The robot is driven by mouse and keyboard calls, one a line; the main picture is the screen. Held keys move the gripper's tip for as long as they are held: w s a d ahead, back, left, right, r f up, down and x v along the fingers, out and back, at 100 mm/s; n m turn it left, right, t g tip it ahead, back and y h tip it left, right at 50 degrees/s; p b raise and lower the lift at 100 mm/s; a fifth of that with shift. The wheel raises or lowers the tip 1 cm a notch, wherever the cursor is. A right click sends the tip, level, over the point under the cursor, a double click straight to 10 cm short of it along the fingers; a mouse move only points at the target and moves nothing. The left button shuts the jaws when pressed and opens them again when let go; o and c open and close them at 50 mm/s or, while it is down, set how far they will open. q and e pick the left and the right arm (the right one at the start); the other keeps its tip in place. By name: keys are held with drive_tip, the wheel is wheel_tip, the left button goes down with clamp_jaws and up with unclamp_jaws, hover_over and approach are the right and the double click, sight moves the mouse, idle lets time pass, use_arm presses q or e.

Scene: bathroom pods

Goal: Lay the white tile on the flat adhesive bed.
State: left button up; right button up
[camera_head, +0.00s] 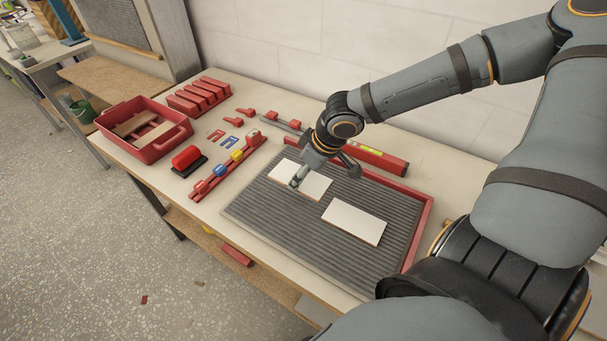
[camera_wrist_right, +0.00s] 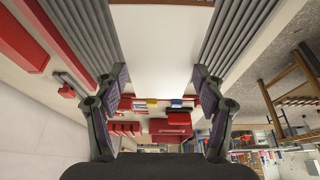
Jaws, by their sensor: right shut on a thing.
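A white tile (camera_head: 315,186) is in the jaws of my right gripper (camera_head: 298,180), over the far left part of the grey ribbed adhesive bed (camera_head: 270,213). In the right wrist view the tile (camera_wrist_right: 160,45) fills the space between the two fingers (camera_wrist_right: 157,76), which press its long edges. The tile looks flat and roughly level with the bed; whether it touches the ribs cannot be told. A second white tile (camera_head: 354,222) lies flat on the bed, to the right and nearer, with a gap between them. My left gripper is out of view.
A red rail (camera_head: 417,232) edges the bed's right side, and a red level (camera_head: 377,159) lies behind it. Left of the bed are a red rack with coloured pieces (camera_head: 222,171), a red roller (camera_head: 186,157) and a red crate (camera_head: 167,144). A wall stands behind.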

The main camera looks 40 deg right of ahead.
sight(300, 195)
drive_tip(key=shift+f+b, duration=2.4)
drive_tip(key=shift+f, duration=0.4)
drive_tip(key=shift+f+b, duration=0.3)
drive_tip(key=shift+f, duration=0.05)
drive_tip(key=o, duration=1.8)
drive_tip(key=shift+o, duration=0.3)
wheel_tip(300, 195, up, 6)
drive_tip(key=p, duration=0.5)
drive_tip(key=shift+p, duration=0.35)
